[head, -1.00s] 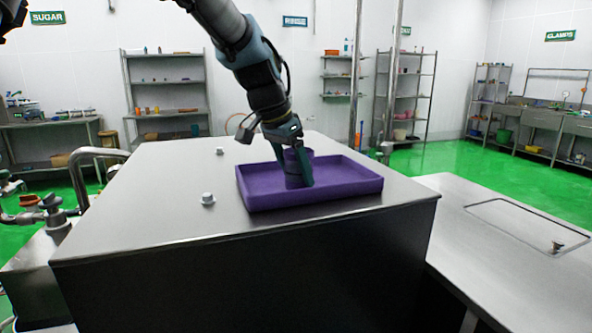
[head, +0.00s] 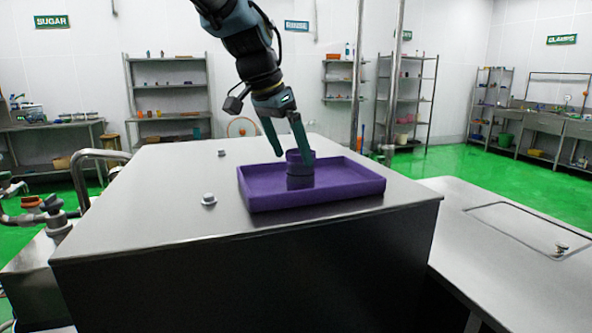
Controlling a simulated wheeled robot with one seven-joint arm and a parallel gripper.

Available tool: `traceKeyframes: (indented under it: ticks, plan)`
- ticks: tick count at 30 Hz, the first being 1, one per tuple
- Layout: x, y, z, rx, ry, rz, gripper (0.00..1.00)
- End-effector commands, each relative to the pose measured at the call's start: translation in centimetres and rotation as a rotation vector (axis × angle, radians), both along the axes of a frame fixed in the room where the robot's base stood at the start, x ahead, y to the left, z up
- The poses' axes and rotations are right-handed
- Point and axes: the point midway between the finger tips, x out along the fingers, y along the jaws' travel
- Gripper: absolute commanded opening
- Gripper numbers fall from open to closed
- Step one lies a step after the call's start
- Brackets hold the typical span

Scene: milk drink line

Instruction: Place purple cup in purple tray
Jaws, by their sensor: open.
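The purple cup (head: 300,170) stands upright inside the purple tray (head: 345,198), left of its middle. The tray lies on the steel top of a large box-like cabinet. My gripper (head: 291,153) is open above the cup, with its fingers spread. The right fingertip reaches down close to the cup's rim. The left fingertip is above and left of the cup. I cannot tell whether the right finger touches the cup. The gripper holds nothing.
The steel cabinet top (head: 165,205) is mostly bare, with small round knobs (head: 209,199) left of the tray. A bent pipe (head: 85,165) stands at its left edge. A lower steel counter (head: 480,225) lies to the right. Shelves stand far behind.

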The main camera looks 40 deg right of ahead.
Motion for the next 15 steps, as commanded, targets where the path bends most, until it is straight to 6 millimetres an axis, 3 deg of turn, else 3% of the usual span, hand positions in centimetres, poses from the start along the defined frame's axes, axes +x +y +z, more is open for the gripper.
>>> traceKeyframes:
  ticks: [6, 15]
  plan:
    - [0.1, 1.6, 3.9, -0.003, -0.002, 0.001, 1.00]
    - [0.1, 2.5, 5.9, 0.001, -0.001, 0.001, 1.00]
